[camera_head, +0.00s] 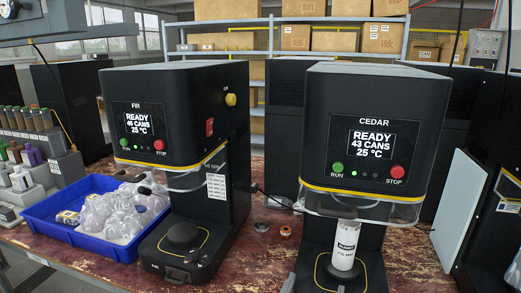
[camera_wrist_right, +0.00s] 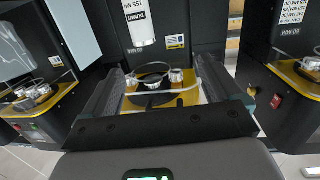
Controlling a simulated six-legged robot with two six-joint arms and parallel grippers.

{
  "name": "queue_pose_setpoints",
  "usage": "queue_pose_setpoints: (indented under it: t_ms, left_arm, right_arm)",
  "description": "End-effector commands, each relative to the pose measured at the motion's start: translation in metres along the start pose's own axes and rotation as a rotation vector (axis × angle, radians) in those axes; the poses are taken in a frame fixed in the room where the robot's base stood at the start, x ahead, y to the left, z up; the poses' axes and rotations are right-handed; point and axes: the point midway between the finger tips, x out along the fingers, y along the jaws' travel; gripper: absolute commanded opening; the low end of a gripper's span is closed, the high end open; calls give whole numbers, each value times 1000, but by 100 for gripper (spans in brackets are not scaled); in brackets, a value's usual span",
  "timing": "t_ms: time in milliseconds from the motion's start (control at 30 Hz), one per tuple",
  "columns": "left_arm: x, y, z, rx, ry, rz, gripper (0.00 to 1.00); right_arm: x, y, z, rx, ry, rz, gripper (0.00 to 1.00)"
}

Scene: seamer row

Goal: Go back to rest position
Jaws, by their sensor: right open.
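My right gripper (camera_wrist_right: 163,88) shows in the right wrist view. Its two dark fingers stand apart with nothing held between them. Beyond and between the fingers is the round black head of a can seamer with small metal rollers (camera_wrist_right: 176,75) beside it. A white can with a DUMMY label (camera_wrist_right: 138,22) shows past the fingers at the top, apart from them. In the head view the white can (camera_head: 345,243) stands upright on the CEDAR seamer (camera_head: 368,130). I cannot make out the right fingers clearly in the head view. My left gripper is not in view.
Small round parts (camera_head: 262,227) lie on the red-brown bench (camera_head: 243,262) between the machines. A shelf with boxes is behind.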

Motion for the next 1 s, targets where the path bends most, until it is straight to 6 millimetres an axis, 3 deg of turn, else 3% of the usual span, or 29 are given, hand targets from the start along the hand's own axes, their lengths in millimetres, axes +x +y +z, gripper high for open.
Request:
queue_pose_setpoints:
  t_ms: [267,367,433,500,600,700,800,967,1000]
  left_arm:
    - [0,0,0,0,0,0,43]
    - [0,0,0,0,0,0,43]
    - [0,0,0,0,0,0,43]
    - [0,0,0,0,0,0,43]
    - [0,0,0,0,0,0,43]
    - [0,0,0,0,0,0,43]
    - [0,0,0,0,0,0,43]
    - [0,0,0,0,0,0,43]
    - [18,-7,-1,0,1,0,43]
  right_arm:
    - [31,-6,101,-24,-237,-162,92]
    - [32,-1,155,-26,-386,-230,92]
    - [26,7,203,-20,-529,-278,92]
    - [10,18,252,-7,-697,-322,92]
    - [-23,36,309,19,-923,-367,92]
    - [-59,52,348,47,-1119,-395,92]
    - [-96,68,376,74,-1291,-411,92]
    - [-152,90,403,111,-1532,-430,92]
    - [-146,87,421,108,-1516,-432,92]
